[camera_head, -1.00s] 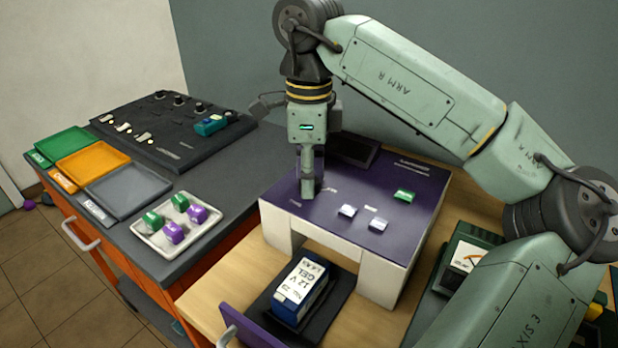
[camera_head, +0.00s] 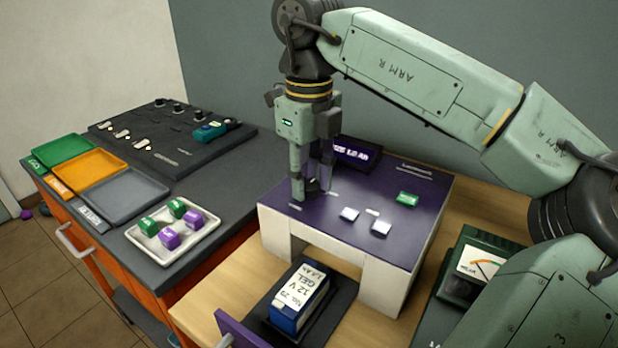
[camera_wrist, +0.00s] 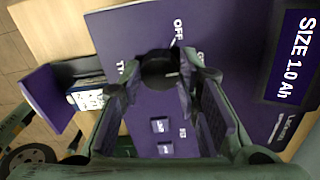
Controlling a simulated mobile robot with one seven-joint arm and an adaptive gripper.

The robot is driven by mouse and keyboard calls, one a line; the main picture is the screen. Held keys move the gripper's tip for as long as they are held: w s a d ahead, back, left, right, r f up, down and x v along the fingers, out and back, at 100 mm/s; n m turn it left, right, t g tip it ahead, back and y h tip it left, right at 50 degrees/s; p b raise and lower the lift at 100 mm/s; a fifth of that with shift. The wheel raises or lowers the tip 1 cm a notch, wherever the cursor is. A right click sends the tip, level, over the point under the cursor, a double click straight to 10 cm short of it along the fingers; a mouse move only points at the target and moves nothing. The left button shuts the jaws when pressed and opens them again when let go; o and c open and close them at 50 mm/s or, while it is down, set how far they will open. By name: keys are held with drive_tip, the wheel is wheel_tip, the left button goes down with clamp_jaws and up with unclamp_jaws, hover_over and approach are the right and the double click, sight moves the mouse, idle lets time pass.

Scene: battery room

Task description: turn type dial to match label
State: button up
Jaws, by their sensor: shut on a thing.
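The purple-topped tester (camera_head: 375,182) stands on the wooden bench. Its black dial (camera_wrist: 158,68) lies between my fingertips in the wrist view. A pointer mark shows on it, and the word OFF is printed beyond it. My gripper (camera_head: 312,190) reaches down to the tester's top and is shut on the dial. The fingers hide most of the dial in the head view. The tester's screen (camera_wrist: 291,58) is lit and reads SIZE 1.0 Ah. A blue and white battery (camera_head: 300,297) sits on a dark pad in front, its label showing 12 V GEL.
Two pale buttons (camera_head: 349,214) and a green one (camera_head: 408,198) are on the tester. A meter (camera_head: 478,268) stands at right. A white tray (camera_head: 140,238) holds purple and green blocks. Green, orange and grey trays (camera_head: 130,193) lie at left.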

sight(309, 184)
idle(0.5)
drive_tip(key=o, duration=1.2)
wheel_tip(309, 184, up, 8)
drive_tip(key=shift+f, duration=0.2)
